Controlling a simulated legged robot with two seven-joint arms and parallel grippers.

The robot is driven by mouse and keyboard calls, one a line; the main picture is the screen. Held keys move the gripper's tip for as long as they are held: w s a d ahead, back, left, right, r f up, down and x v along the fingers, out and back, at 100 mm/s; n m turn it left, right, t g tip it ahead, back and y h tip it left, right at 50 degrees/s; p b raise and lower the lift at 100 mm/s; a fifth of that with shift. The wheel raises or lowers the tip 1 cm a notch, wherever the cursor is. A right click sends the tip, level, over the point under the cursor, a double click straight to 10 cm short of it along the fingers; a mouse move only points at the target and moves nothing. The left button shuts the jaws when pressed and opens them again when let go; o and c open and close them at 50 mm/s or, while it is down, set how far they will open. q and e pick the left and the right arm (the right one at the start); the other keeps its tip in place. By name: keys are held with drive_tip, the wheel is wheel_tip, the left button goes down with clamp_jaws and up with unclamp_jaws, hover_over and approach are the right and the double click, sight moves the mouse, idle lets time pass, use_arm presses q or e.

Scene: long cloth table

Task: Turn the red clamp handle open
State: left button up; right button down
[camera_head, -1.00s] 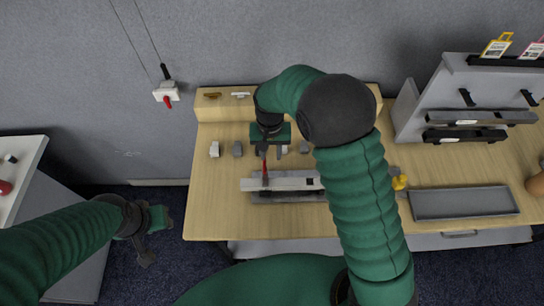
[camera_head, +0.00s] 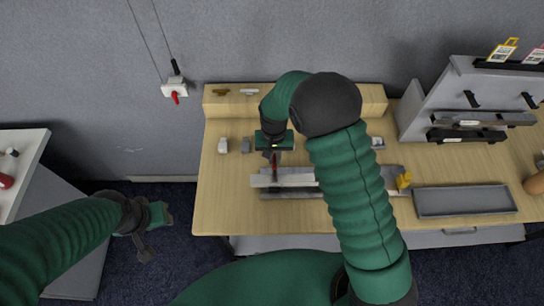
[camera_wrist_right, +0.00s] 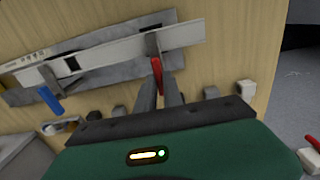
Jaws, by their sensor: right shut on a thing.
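The red clamp handle (camera_wrist_right: 157,75) stands between the fingertips of my right gripper (camera_wrist_right: 160,92) in the right wrist view. The gripper is shut on it. In the head view my right gripper (camera_head: 273,153) is over the back edge of the long grey clamp fixture, and only a little of the red handle shows beside it. The handle meets a grey clamp piece (camera_wrist_right: 152,44) on the pale bar (camera_wrist_right: 105,55) of the fixture. A second clamp with a blue handle (camera_wrist_right: 50,100) is farther along the bar. My left gripper (camera_head: 150,228) hangs off the table; its jaw opening is unclear.
Small grey and white blocks (camera_head: 223,145) stand behind the fixture. A grey tray (camera_head: 462,200) and a tool rack (camera_head: 470,95) are at the right. A yellow piece (camera_head: 404,180) is at the fixture's right end. My right forearm hides part of the fixture.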

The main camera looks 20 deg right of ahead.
drive_tip(key=shift+s+d, duration=0.1)
drive_tip(key=shift+d, duration=0.15)
drive_tip(key=shift+a+r+m, duration=0.1)
drive_tip(key=shift+a+m, duration=0.3)
drive_tip(key=shift+m, duration=0.7)
drive_tip(key=m, duration=0.1)
drive_tip(key=m+p, duration=0.1)
drive_tip(key=shift+d+m, duration=0.25)
drive_tip(key=shift+m, duration=0.05)
drive_tip(key=m+p, duration=0.1)
drive_tip(key=m, duration=0.2)
drive_tip(key=shift+a+m, duration=0.15)
drive_tip(key=shift+m, duration=0.15)
drive_tip(key=m+p, duration=0.1)
drive_tip(key=m, duration=0.3)
drive_tip(key=shift+r+m+p, duration=0.1)
drive_tip(key=shift+m+p, duration=0.2)
drive_tip(key=shift+p, duration=0.05)
use_arm(q)
drive_tip(key=v, duration=0.2)
drive_tip(key=p+v, duration=0.1)
drive_tip(key=d+v, duration=0.1)
drive_tip(key=v, duration=0.1)
drive_tip(key=shift+w+r+p, duration=0.3)
drive_tip(key=shift+r+p, duration=0.05)
drive_tip(key=shift+r, duration=0.05)
use_arm(e)
drive_tip(key=m, duration=0.4)
drive_tip(key=shift+m, duration=0.4)
